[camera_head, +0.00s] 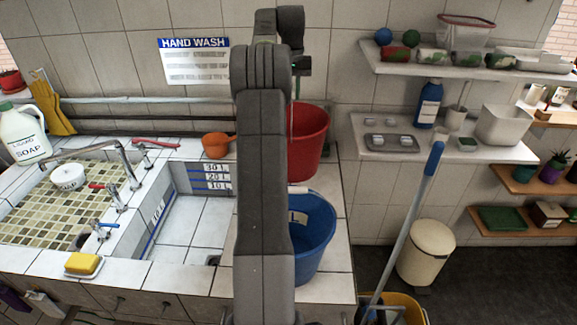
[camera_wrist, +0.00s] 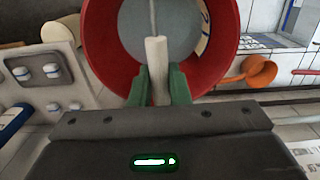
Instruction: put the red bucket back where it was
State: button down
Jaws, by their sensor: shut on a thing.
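The red bucket (camera_head: 310,145) is upright behind and slightly above the blue bucket (camera_head: 318,240) in the head view, right of my arm. In the wrist view I look down into the red bucket (camera_wrist: 98,45), which has a grey round area inside. My gripper (camera_wrist: 158,88) is shut on the white grip (camera_wrist: 157,55) of its handle, with a green finger on either side. In the head view my arm hides the bucket's left side. I cannot tell whether its base touches the tiles.
The tiled basin (camera_head: 190,225) with litre marks lies left of my arm. An orange scoop (camera_head: 216,145) sits on its back ledge. On the right are a shelf (camera_head: 480,150) with a blue bottle (camera_head: 428,104), a leaning blue-tipped pole (camera_head: 408,225) and a cream bin (camera_head: 426,255).

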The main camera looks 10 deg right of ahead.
notch_tip(320, 180, down, 9)
jog(key=p, duration=0.1)
jog(key=shift+d, duration=0.15)
jog(key=c, duration=1.7)
grip_release()
jog(key=shift+f, duration=0.4)
jog(key=o, duration=0.3)
jog(key=shift+s+r, duration=0.1)
jog(key=shift+s, duration=0.05)
jog(key=shift+o, duration=0.2)
jog(key=r+b, duration=0.1)
jog(key=r, duration=1.1)
jog(key=shift+a, duration=0.2)
